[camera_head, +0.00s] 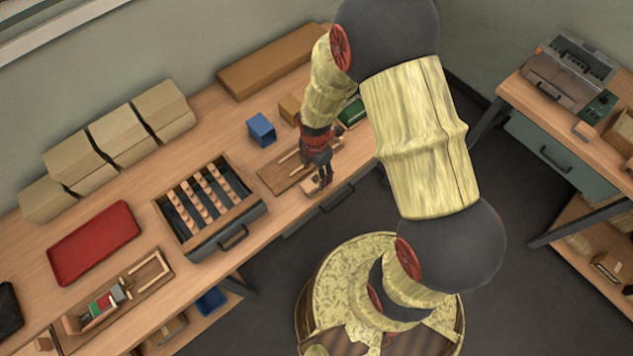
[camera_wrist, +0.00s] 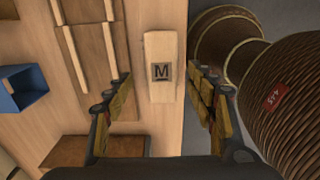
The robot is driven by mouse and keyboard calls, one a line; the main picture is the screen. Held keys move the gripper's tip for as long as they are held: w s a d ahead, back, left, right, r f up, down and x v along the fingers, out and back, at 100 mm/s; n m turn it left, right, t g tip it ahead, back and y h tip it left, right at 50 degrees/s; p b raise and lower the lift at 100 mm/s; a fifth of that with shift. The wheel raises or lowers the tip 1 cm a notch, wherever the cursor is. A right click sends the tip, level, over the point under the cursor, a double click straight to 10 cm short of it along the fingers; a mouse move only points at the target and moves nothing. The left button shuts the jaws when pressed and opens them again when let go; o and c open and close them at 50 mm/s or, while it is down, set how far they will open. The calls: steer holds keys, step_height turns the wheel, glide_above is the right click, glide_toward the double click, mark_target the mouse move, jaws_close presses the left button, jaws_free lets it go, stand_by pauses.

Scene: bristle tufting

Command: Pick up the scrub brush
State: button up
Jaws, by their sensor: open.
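A pale wooden block marked M (camera_wrist: 161,55), which looks like the back of the scrub brush, lies on the bench near its front edge. No bristles show, so I cannot tell for certain that it is the brush. In the head view a pale end of it (camera_head: 309,188) shows beside my gripper (camera_head: 323,180). In the wrist view my gripper (camera_wrist: 160,82) is open and empty, with one finger to each side of the block's line. The block sits between and beyond the fingertips, and I see no contact.
A brown board with thin wooden sticks (camera_wrist: 92,45) lies left of the block. A blue open box (camera_head: 261,130) stands behind it. A slotted tray of wooden pieces (camera_head: 208,205) and a red tray (camera_head: 94,243) are farther left. The bench's front edge is close.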

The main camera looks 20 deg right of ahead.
mark_target(316, 179)
step_height(316, 179, down, 5)
steer(key=shift+s+d+r+b, duration=0.1)
steer(key=shift+r+b, duration=0.1)
steer(key=shift+b, duration=0.2)
steer(key=shift+c, duration=0.8)
steer(key=c, duration=1.1)
steer(key=shift+c, duration=0.3)
